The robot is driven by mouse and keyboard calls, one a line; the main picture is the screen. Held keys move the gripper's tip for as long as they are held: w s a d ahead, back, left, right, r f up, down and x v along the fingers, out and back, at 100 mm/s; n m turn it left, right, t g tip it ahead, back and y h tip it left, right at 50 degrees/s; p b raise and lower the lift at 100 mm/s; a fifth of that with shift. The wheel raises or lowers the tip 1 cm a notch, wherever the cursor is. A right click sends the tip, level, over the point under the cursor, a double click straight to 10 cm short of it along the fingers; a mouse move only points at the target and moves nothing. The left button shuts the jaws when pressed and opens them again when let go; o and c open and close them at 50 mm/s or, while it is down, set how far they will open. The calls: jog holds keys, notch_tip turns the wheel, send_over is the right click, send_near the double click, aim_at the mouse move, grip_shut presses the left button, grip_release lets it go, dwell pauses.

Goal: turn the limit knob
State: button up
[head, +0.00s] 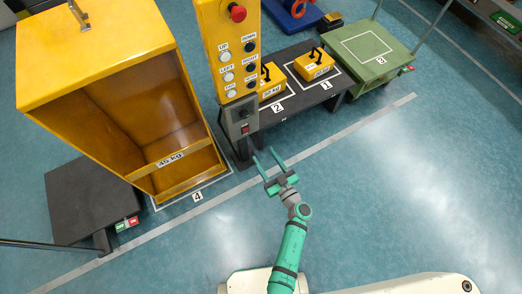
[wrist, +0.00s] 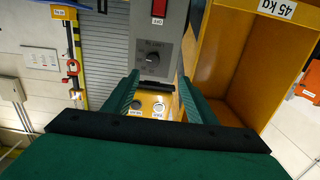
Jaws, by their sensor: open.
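The limit knob (wrist: 152,57) is a dark round dial on a grey box (wrist: 171,36), with a label beside it. In the head view the knob (head: 243,114) is small, on the grey box (head: 235,122) at the lower end of the yellow button panel (head: 228,55). My gripper (head: 264,156) is open and empty, in front of the box and apart from it. In the wrist view my gripper (wrist: 158,85) has its green fingers spread, with the knob ahead between the fingertips. A red switch (wrist: 159,10) sits on the same box.
A large yellow cabinet marked 45 kg (head: 95,55) stands left of the panel. Small yellow weights (head: 315,64) sit on a dark table (head: 300,97) to the right. A green table (head: 368,50) stands farther right. The blue floor at right is clear.

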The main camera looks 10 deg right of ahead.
jog(key=v, duration=0.5)
jog(key=shift+s+d, duration=0.15)
jog(key=shift+s, duration=0.2)
jog(key=shift+s+r, duration=0.1)
